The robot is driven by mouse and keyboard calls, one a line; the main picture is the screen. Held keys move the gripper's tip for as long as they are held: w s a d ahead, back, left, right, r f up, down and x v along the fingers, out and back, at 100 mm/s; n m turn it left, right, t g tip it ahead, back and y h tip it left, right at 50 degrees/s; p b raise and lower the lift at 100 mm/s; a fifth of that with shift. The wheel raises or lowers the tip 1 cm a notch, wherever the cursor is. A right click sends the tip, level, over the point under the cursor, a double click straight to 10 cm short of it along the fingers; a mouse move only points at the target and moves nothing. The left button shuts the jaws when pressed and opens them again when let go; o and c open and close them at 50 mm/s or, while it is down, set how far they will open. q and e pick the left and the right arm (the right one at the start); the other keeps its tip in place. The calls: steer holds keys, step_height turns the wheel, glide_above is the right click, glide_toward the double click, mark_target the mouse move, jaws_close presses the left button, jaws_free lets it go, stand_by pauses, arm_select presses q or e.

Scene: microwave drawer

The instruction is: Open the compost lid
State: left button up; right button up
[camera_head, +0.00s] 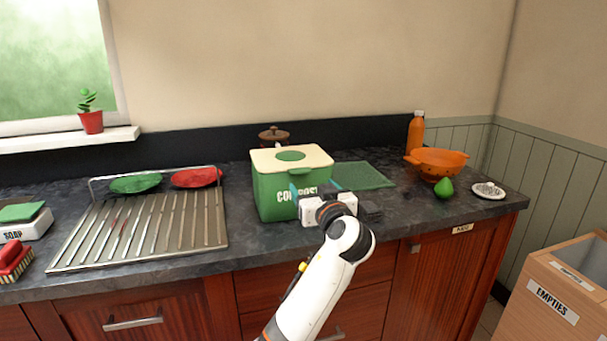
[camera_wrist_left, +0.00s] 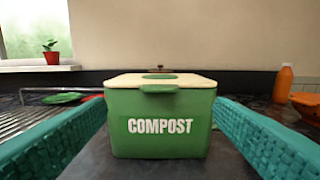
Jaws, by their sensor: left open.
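The green compost bin (camera_head: 270,193) stands upright on the dark counter, left of the counter's middle. Its cream lid (camera_head: 265,160) with a green oval patch on top lies shut. In the left wrist view the bin (camera_wrist_left: 160,144) is straight ahead, and a small green tab (camera_wrist_left: 158,89) sticks out at the front edge of the lid (camera_wrist_left: 125,80). My left gripper (camera_head: 318,190) is open and empty in front of the bin. Its teal fingers flank the bin in the left wrist view, with gaps on both sides. My right gripper is not in view.
A metal drying rack (camera_head: 150,240) with green and red plates stands left. A green mat (camera_head: 365,176) lies right of the bin. A brown pot (camera_head: 273,135) is behind.

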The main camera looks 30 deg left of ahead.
mark_target(302, 173)
arm_select(q)
steer(key=p+x, duration=0.1)
steer(key=x, duration=0.8)
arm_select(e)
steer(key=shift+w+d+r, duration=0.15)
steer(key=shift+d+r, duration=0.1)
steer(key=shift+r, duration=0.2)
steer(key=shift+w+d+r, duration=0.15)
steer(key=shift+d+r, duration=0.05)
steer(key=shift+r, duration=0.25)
